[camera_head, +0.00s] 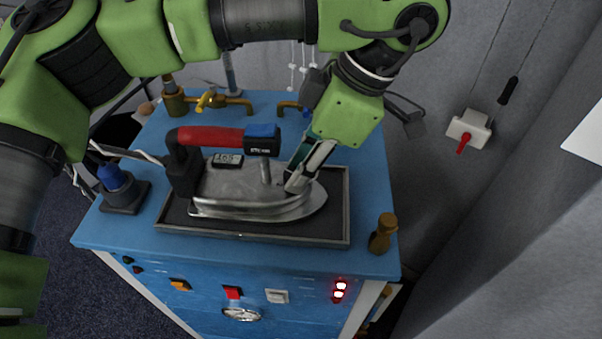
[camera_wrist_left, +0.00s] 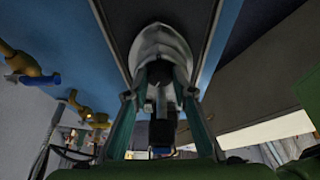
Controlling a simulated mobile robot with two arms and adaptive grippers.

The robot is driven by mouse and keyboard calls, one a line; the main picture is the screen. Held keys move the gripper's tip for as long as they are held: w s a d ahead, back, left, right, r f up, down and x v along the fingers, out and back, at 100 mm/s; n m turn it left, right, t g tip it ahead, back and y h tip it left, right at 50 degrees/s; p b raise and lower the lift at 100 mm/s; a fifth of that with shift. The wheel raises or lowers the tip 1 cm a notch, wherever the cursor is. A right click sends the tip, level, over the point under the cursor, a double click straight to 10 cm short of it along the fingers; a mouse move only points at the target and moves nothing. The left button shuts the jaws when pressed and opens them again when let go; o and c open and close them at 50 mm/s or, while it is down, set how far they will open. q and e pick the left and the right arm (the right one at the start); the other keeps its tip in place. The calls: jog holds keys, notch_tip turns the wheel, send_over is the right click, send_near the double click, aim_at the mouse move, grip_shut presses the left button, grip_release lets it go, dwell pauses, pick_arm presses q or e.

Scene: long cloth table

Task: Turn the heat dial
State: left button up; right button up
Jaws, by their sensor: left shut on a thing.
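A steam iron (camera_head: 260,195) with a grey metal body and a red handle (camera_head: 210,136) lies flat in a dark tray, its tip to the right. My left gripper (camera_head: 297,182) reaches down to the front top of the iron. Its fingers are shut on a small part there, which looks like the heat dial; the fingers mostly hide it. In the left wrist view, the gripper (camera_wrist_left: 160,92) has a finger on each side of this part, behind the iron's tip (camera_wrist_left: 160,40). My right gripper is out of view.
The black tray (camera_head: 342,225) sits on a blue cabinet (camera_head: 375,180). A brown wooden peg (camera_head: 383,234) stands at its right front corner, a blue-topped fitting (camera_head: 118,187) at left. Brass taps (camera_head: 210,102) line the back. A wall switch box (camera_head: 468,130) is at right.

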pick_arm(q)
jog(key=m+t+b, duration=0.1)
jog(key=m, duration=0.1)
jog(key=m+b, duration=0.1)
jog(key=m, duration=0.1)
jog(key=shift+s+f+t+h, duration=0.1)
jog(key=shift+s+t+h, duration=0.1)
jog(key=shift+t+h, duration=0.15)
jog(key=shift+a+m+t+h+b, duration=0.1)
jog(key=shift+m+t+h+b, duration=0.2)
jog(key=shift+m+b, duration=0.8)
jog(key=shift+m, duration=0.4)
jog(key=o, duration=1.1)
jog(key=shift+s+r, duration=0.1)
jog(key=shift+r, duration=0.1)
jog(key=v, duration=1.2)
jog(key=shift+f, duration=0.1)
